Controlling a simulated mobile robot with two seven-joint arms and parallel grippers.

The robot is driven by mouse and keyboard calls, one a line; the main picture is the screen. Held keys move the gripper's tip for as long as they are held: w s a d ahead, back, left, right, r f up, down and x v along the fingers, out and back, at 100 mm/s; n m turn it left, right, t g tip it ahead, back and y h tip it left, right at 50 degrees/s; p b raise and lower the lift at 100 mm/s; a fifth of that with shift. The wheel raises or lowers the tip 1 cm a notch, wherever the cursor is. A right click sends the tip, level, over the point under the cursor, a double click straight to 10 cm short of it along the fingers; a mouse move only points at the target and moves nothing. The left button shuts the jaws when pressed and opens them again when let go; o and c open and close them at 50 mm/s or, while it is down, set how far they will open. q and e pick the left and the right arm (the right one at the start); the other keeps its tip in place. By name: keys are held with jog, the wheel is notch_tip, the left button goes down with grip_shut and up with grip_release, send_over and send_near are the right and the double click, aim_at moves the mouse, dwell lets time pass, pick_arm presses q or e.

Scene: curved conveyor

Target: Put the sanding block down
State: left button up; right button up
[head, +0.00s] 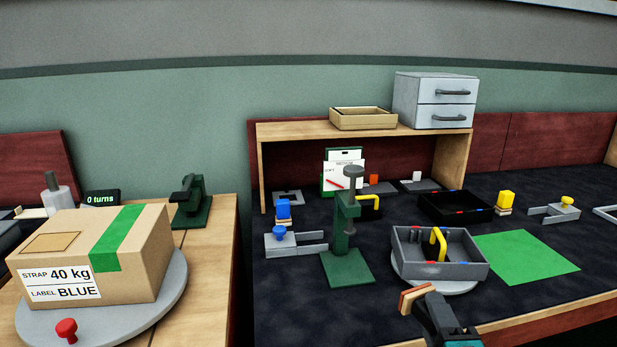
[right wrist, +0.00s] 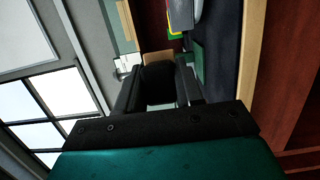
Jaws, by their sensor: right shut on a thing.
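My right gripper (head: 428,303) comes in at the bottom of the head view. It is shut on the sanding block (head: 415,298), a small tan block with a red-brown face. The block is held tilted near the front edge of the dark bench. In the right wrist view the tan block (right wrist: 157,57) shows beyond the fingers of the right gripper (right wrist: 160,82), which partly hide it. I cannot tell whether the block touches anything. My left gripper is not in view.
A grey tray (head: 470,270) with a yellow handle stands on a round plate just behind the block. A green mat (head: 525,252) lies bare to its right. A green stand (head: 346,265) is to the left. A carton (head: 100,260) sits on the left table. Dark bench at front left is clear.

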jog(key=a, duration=0.1)
jog(key=a+r+n+y, duration=0.1)
jog(key=a+r+y, duration=0.1)
jog(key=shift+s+a, duration=0.2)
jog(key=shift+a, duration=0.2)
pick_arm(q)
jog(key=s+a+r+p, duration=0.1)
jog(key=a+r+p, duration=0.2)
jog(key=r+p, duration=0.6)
jog(key=p, duration=0.4)
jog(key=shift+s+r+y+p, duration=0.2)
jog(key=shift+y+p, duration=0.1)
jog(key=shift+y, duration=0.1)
pick_arm(e)
notch_tip(320, 180, up, 11)
jog(key=shift+s+f, duration=0.15)
jog(key=shift+s, duration=0.25)
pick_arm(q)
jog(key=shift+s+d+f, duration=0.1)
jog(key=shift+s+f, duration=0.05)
